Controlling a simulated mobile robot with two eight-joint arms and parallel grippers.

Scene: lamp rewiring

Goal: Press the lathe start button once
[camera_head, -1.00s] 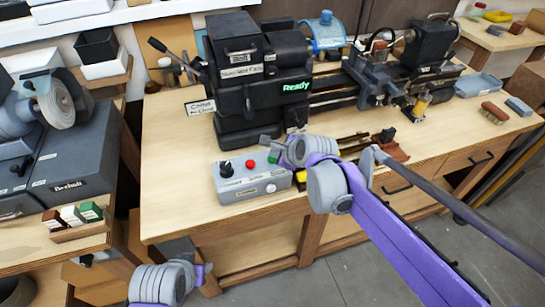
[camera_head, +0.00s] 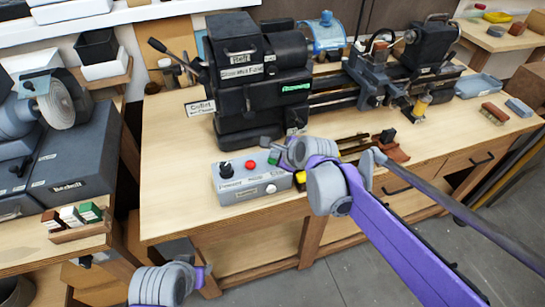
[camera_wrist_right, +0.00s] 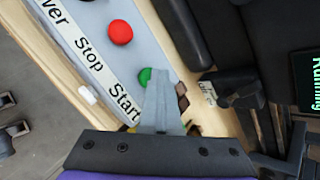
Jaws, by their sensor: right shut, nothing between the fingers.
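The lathe control box (camera_head: 230,190) is a grey box at the front of the bench, with a black knob, a red button (camera_head: 250,165) and a green start button (camera_head: 274,157). In the right wrist view the green button (camera_wrist_right: 145,76), beside the word "Start", is partly covered by my right gripper (camera_wrist_right: 158,78). That gripper is shut and empty, its tip at the button; I cannot tell if it touches. The lathe (camera_head: 255,75) stands behind, and its display (camera_wrist_right: 308,80) reads "Running" in green. My left gripper (camera_head: 180,250) is low at the left, its fingers unclear.
A grinder (camera_head: 50,105) stands on the left bench with small boxes (camera_head: 80,215) in front. A brush (camera_head: 494,113) and a blue-grey tray (camera_head: 478,86) lie at the bench's right. The bench top (camera_head: 170,150) left of the lathe is clear.

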